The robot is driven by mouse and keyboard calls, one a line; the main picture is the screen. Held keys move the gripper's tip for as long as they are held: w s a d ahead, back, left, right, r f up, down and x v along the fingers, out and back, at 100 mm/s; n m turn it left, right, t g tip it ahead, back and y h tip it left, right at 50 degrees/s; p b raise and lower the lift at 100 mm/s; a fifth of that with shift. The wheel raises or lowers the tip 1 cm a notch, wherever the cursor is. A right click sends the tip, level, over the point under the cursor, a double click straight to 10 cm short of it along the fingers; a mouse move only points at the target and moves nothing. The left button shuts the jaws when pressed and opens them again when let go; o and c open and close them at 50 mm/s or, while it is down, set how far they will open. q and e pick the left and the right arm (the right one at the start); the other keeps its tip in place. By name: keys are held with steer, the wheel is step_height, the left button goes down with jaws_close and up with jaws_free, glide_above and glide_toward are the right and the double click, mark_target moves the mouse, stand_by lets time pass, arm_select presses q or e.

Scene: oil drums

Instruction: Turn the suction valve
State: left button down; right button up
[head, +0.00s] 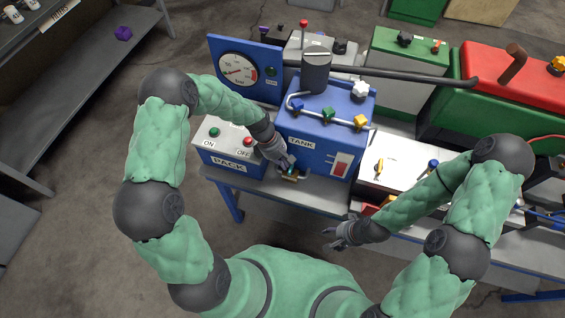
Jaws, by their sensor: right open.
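A blue box labelled TANK (322,150) stands on the bench and carries several coloured star-shaped knobs on its top edge: blue (297,105), green (328,114) and yellow (361,121). A small brass fitting with a teal part (291,177) sits low at the tank's front left. No label shows which valve is the suction valve. My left gripper (287,163) is at this fitting and partly hides it; whether its fingers are closed on it is unclear. My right gripper (337,239) is open and empty, in front of the bench edge.
A blue and white box labelled PACK (225,157) with ON and OFF buttons stands left of the tank. A pressure gauge panel (238,70) stands behind. A dark pipe (400,76) runs right toward a red and green machine (490,110). Open floor (90,235) lies to the left.

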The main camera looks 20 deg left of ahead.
arm_select(q)
steer(key=shift+w+d+r, duration=0.15)
steer(key=shift+w, duration=0.1)
steer(key=shift+s+d+f+p, duration=0.2)
steer(key=shift+s+p, duration=0.25)
steer(key=shift+s, duration=0.05)
steer(key=shift+s+a+r+p, duration=0.1)
steer(key=shift+r+p, duration=0.3)
steer(key=shift+r, duration=0.05)
steer(key=p+v, duration=0.6)
steer(key=v, duration=0.3)
steer(key=shift+w+a, duration=0.3)
steer(key=shift+w, duration=0.05)
steer(key=shift+s, duration=0.1)
